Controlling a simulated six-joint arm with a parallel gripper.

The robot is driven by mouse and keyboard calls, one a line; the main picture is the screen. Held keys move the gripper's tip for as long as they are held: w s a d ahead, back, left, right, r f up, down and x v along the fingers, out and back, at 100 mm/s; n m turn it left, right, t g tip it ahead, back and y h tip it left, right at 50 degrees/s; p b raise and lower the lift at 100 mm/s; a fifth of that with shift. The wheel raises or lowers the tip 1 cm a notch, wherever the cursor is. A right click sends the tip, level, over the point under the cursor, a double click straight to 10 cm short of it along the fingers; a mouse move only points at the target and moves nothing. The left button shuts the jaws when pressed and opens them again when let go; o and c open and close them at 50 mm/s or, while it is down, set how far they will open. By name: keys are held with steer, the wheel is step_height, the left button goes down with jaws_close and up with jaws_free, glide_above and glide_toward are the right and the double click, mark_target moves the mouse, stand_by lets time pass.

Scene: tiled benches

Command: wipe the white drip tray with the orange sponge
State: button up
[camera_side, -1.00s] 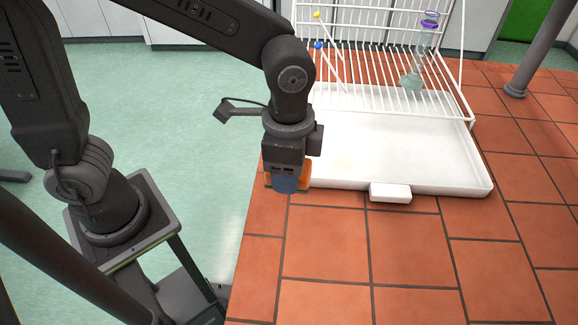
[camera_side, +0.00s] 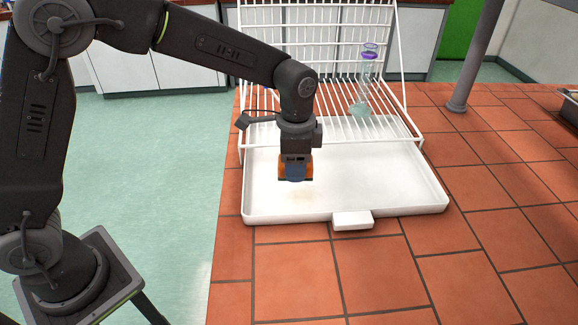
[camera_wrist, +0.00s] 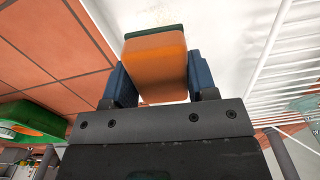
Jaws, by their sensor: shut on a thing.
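My gripper (camera_side: 296,177) is over the left half of the white drip tray (camera_side: 395,190). Its blue fingers (camera_wrist: 160,82) are shut on the sides of the orange sponge (camera_wrist: 155,62), which has a dark green scrub layer on its far face. In the side view the sponge (camera_side: 309,168) shows only at its edges beside the fingers. I cannot tell whether it touches the tray floor. A faint yellowish stain (camera_side: 306,194) lies on the tray just in front of the sponge. Specks of it also show in the wrist view (camera_wrist: 158,16).
A white wire rack (camera_side: 398,128) stands along the tray's back, holding a glass vessel with a purple ring (camera_side: 369,57). A grey post (camera_side: 474,55) rises at the back right. A green object (camera_wrist: 40,120) shows in the wrist view. The tiles (camera_side: 400,270) in front are clear.

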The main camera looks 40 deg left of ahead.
mark_target(294, 197)
steer(key=shift+s+f, duration=0.1)
steer(key=shift+f, duration=3.5)
steer(key=shift+w+d+f, duration=0.25)
steer(key=shift+w+d, duration=0.2)
steer(key=shift+w, duration=0.05)
steer(key=shift+c, duration=0.3)
steer(key=shift+w+d, duration=0.8)
steer(key=shift+s+a, duration=1.35)
steer(key=shift+w, duration=0.35)
steer(key=shift+w+d, duration=1.1)
steer(key=shift+d, duration=0.05)
steer(key=shift+s+a, duration=1.2)
steer(key=shift+r, duration=4.1)
steer(key=shift+s, duration=0.1)
